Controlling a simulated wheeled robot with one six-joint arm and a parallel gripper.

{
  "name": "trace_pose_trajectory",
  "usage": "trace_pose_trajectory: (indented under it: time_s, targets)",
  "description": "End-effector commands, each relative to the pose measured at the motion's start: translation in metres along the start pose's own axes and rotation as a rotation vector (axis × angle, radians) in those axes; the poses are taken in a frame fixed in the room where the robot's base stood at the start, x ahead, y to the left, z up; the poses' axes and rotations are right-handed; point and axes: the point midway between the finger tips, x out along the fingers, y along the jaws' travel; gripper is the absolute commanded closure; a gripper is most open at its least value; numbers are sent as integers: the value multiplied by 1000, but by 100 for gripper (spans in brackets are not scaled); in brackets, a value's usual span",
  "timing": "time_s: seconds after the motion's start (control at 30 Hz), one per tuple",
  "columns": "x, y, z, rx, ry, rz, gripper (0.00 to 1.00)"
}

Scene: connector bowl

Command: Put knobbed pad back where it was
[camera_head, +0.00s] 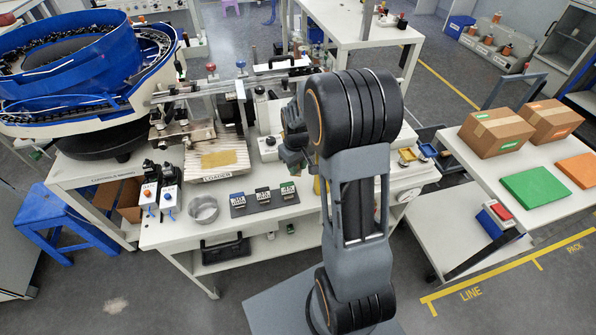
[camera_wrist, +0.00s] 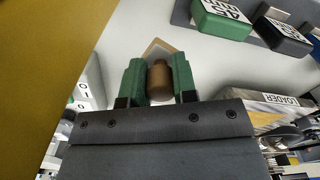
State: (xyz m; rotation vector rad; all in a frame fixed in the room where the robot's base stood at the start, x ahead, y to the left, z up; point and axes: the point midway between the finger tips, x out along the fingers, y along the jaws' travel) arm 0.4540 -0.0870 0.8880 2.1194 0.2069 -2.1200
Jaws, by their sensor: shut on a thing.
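My gripper (camera_wrist: 159,80) has green fingers and is shut on a brown rounded knob (camera_wrist: 160,84) in the wrist view. A small tan, square-cornered patch (camera_wrist: 158,47) shows just beyond the knob over the white tabletop. It looks like part of the knobbed pad, but I cannot tell whether it touches the table. In the head view my arm hides the fingertips and the knob.
A dark tray (camera_head: 240,212) holds blue, black and green labelled blocks on the white bench (camera_head: 165,238). A metal ring (camera_head: 203,209) stands left of it. A tan sheet (camera_head: 219,159) lies on the loader. A mustard surface (camera_wrist: 45,50) fills the wrist view's left side.

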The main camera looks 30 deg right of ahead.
Motion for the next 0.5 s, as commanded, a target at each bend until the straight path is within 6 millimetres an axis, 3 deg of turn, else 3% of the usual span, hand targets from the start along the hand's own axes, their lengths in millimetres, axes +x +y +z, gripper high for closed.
trace_pose_trajectory:
  time_s: [0.33,0.5]
  targets:
    - [15,12,-5,2,-1,0,96]
    - [38,11,-5,1,-3,-1,96]
